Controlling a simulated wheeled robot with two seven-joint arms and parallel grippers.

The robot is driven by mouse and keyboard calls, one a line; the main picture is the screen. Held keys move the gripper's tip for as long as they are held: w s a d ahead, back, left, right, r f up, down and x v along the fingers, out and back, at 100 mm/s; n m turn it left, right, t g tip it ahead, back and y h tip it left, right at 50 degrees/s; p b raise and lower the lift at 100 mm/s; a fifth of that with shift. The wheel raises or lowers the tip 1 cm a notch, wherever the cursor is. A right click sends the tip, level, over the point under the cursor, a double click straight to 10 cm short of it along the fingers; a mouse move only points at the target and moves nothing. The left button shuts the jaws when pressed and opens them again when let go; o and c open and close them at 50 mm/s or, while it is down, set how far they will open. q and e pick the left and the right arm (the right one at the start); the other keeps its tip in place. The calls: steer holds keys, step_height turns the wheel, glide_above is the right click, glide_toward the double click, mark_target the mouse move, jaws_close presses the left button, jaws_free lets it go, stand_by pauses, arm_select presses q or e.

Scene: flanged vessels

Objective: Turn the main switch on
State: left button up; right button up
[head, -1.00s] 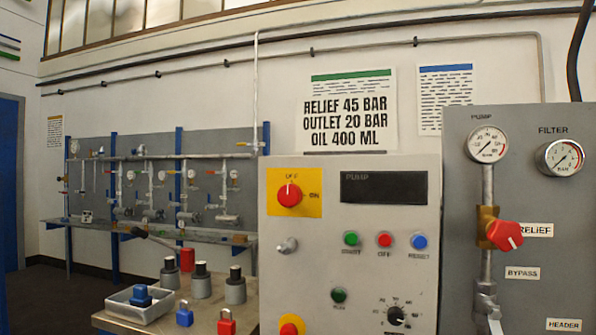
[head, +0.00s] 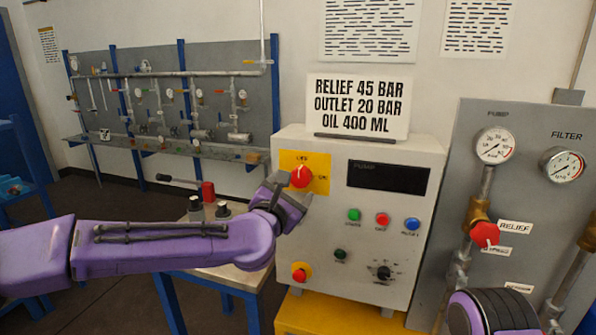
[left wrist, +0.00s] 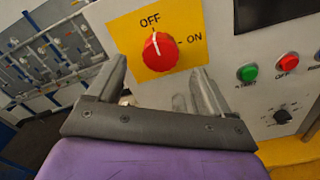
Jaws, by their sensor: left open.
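The main switch (head: 301,177) is a red knob on a yellow plate (head: 322,161) at the upper left of the light grey panel. In the left wrist view the knob (left wrist: 159,52) has its white mark up toward OFF; ON is printed to its right. My left gripper (head: 274,192) is at the panel's left side, just below and left of the knob. In the left wrist view my left gripper (left wrist: 162,75) is open and empty, its fingers spread below and to either side of the knob. Contact with the panel cannot be told.
Green, red and blue buttons (head: 382,219) and a black dial (head: 383,272) sit lower on the panel. A red-and-yellow button (head: 300,272) is at its lower left. A bench (head: 225,277) with cylinders stands left. A red relief handle (head: 484,234) is at right.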

mark_target(299, 180)
arm_select(q)
steer(key=p+x, duration=0.1)
steer(key=x, duration=0.3)
steer(key=shift+w+d+r, duration=0.1)
steer(key=shift+w+d, duration=0.1)
steer(key=shift+w, duration=0.1)
steer(key=shift+w+d+p, duration=0.1)
steer(key=shift+w+p, duration=0.2)
steer(key=shift+w, duration=0.05)
steer(key=c, duration=1)
steer(key=shift+c, duration=0.2)
